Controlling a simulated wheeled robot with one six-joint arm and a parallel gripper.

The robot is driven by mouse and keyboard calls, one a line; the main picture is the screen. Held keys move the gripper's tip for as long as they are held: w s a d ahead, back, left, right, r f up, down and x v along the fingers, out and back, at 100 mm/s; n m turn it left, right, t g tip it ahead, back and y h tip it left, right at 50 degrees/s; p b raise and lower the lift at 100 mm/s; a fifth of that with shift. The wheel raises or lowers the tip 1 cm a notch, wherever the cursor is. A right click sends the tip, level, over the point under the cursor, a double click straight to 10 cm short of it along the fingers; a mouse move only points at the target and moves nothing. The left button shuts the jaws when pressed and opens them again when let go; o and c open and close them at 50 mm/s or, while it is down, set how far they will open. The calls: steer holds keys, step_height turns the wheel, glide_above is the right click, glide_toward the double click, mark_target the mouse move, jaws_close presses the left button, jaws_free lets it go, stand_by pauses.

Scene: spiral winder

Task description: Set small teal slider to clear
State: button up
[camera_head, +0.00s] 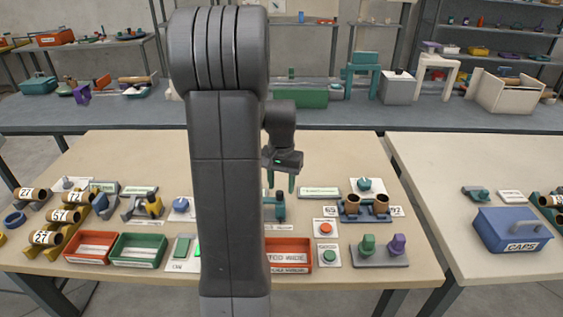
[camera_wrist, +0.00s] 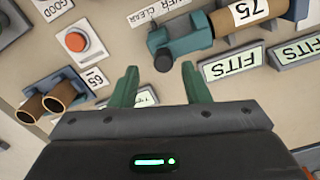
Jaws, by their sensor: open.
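My gripper (camera_head: 280,184) is open and empty, its green fingers pointing down above the table. In the wrist view my gripper (camera_wrist: 159,68) has its fingertips apart, just short of a teal device (camera_wrist: 190,38) with a dark round knob end (camera_wrist: 164,60). This device seems to be the teal slider; a brown tube marked 75 (camera_wrist: 250,20) lies at its other end. In the head view the teal device (camera_head: 280,207) stands below my gripper, partly hidden by my arm. Its exact setting cannot be told.
A red button (camera_head: 325,228) and a tube holder marked 65 (camera_head: 365,213) stand to the right. Signs reading FITS (camera_wrist: 232,63) lie close by in the wrist view. Red (camera_head: 90,246) and green trays (camera_head: 138,250) stand at front left. My arm hides the table's middle.

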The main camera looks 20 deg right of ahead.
mark_target(278, 192)
step_height(278, 192, up, 11)
steer(key=shift+f, duration=0.15)
steer(key=shift+f, duration=0.15)
step_height(278, 192, down, 13)
steer(key=shift+f, duration=0.15)
steer(key=shift+a+f, duration=0.1)
steer(key=shift+f, duration=0.15)
steer(key=shift+w+a+r, duration=0.1)
steer(key=shift+w+a, duration=0.05)
steer(key=shift+a, duration=0.25)
